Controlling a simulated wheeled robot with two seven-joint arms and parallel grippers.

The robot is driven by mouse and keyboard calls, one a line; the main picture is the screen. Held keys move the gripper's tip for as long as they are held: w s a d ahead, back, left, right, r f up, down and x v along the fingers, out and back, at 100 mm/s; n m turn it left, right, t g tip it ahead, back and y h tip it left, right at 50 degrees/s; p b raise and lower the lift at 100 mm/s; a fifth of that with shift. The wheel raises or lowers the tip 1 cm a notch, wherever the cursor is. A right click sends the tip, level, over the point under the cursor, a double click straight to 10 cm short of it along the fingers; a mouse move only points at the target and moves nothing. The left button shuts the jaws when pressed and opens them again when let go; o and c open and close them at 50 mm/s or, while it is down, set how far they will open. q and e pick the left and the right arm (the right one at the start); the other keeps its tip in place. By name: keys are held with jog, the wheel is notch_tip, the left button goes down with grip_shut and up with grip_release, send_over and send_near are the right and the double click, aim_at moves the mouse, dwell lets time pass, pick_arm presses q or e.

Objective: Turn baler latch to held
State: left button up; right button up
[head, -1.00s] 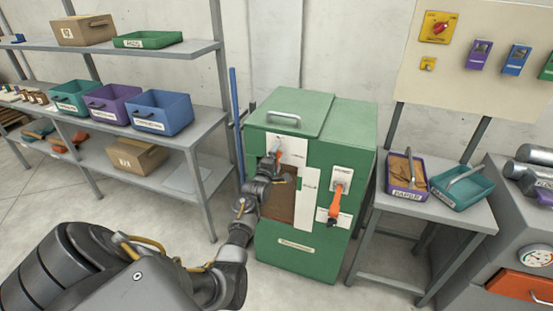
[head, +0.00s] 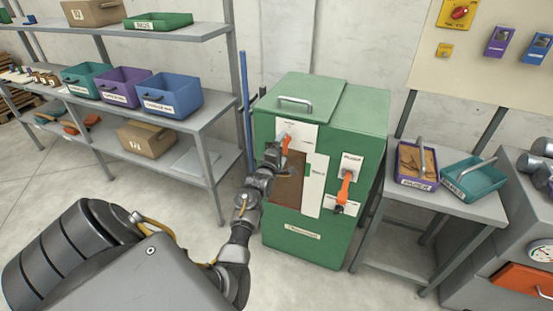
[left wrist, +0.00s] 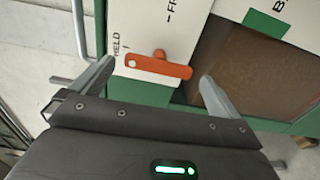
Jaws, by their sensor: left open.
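The green baler (head: 318,250) stands against the wall. Its orange latch handle (head: 286,143) sits on a white plate (head: 306,134) at the upper left of its front. In the left wrist view the latch handle (left wrist: 158,66) lies crosswise in the picture, beside the end of the plate printed "HELD"; a partly cut-off "FR..." label is farther up. My left gripper (head: 275,152) is at the latch. It is open, and its fingers (left wrist: 156,76) stand on either side of the handle with gaps visible in the picture. Contact cannot be judged. My right gripper is out of view.
A second orange handle (head: 344,186) hangs on the baler's right front. A brown panel (left wrist: 255,72) lies right of the latch. Left is a shelf with a blue bin (head: 168,97); right is a small table (head: 478,209) with two trays. A blue pole (head: 246,100) stands behind.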

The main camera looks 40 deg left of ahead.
pick_arm(q)
jog(key=v, duration=0.6)
jog(key=shift+s, duration=0.35)
jog(key=shift+d, duration=0.15)
